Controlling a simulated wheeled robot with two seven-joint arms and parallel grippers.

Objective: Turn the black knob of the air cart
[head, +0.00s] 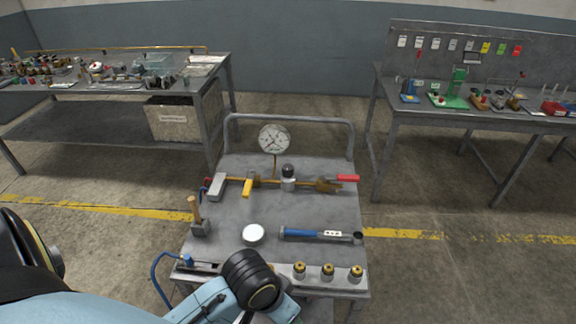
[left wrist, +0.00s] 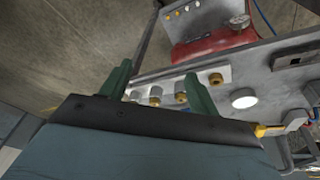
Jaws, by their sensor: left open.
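The air cart (head: 310,210) stands in front of me in the head view. Its black knob (head: 288,170) sits upright on a silver body on the brass pipe, right of a round dial gauge (head: 274,139). Nothing touches the knob. In the left wrist view my left gripper (left wrist: 158,86) has its two green fingers spread apart with nothing held. Behind them show the cart's edge and several brass fittings (left wrist: 215,79). The knob is not seen in that view. The left fingers are not visible in the head view, only my arm at the cart's front edge. My right gripper is out of view.
On the cart lie a blue-handled tool (head: 310,234), a white round disc (head: 253,234) and a wooden-handled hammer (head: 199,222). A yellow lever (head: 247,188) and a red handle (head: 347,178) are on the pipe. Cluttered benches stand behind left and right.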

